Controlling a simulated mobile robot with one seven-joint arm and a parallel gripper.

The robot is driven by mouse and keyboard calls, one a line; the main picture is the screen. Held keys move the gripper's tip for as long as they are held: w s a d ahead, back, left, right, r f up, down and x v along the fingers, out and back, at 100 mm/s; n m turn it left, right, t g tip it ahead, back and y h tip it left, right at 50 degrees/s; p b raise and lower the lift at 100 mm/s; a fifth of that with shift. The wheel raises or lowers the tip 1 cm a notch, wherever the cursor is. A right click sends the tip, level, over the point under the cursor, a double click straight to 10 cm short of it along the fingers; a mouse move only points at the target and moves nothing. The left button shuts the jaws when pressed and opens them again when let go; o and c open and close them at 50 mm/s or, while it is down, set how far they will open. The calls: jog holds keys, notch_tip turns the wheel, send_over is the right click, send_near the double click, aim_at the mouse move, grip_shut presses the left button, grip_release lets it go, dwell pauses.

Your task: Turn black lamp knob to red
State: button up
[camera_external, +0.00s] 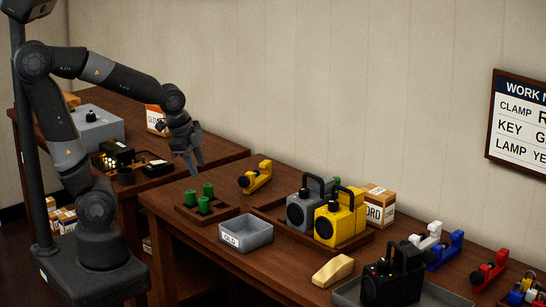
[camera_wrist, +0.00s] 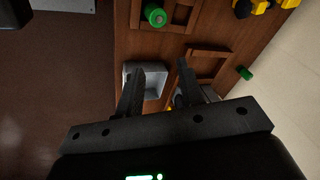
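The black lamp (camera_external: 395,276) stands upright in a grey tray (camera_external: 347,294) at the front right of the near table in the external view. A dark round part shows on its front face; its knob and any colour marks are too dark and small to make out. My gripper (camera_external: 195,168) hangs above the left end of the table, far from the black lamp. In the wrist view my gripper (camera_wrist: 160,72) has its fingers spread, with nothing held between them. The black lamp cannot be made out in the wrist view.
A grey lamp (camera_external: 303,208) and yellow lamp (camera_external: 338,222) stand mid-table. A grey bin (camera_external: 246,234), green cylinders (camera_external: 204,201) in a wooden rack, and a tan wedge (camera_external: 333,271) lie leftward. Coloured clamps (camera_external: 444,250) lie right. The wall sign (camera_external: 520,123) partly reads "LAMP YE".

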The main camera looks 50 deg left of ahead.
jog(key=w+d+f+m+t+h, duration=0.1)
jog(key=w+d+m+t+h, duration=0.3)
jog(key=d, duration=0.7)
jog(key=w+d+f+m+t, duration=0.15)
jog(key=w+d, duration=0.35)
jog(key=d, duration=0.7)
jog(key=w+d+f+m+t+h, duration=0.1)
jog(key=w+d+f+m+h, duration=0.3)
jog(key=d, duration=0.7)
jog(key=m+g+h, duration=0.7)
jog(key=m+h, duration=0.2)
jog(key=m, duration=2.1)
send_near(383, 265)
jog(key=w+d, duration=0.1)
jog(key=d, duration=0.2)
jog(key=w+d, duration=0.1)
jog(key=d, duration=0.2)
jog(key=w+d, duration=0.1)
jog(key=d, duration=0.2)
jog(key=shift+f, duration=0.35)
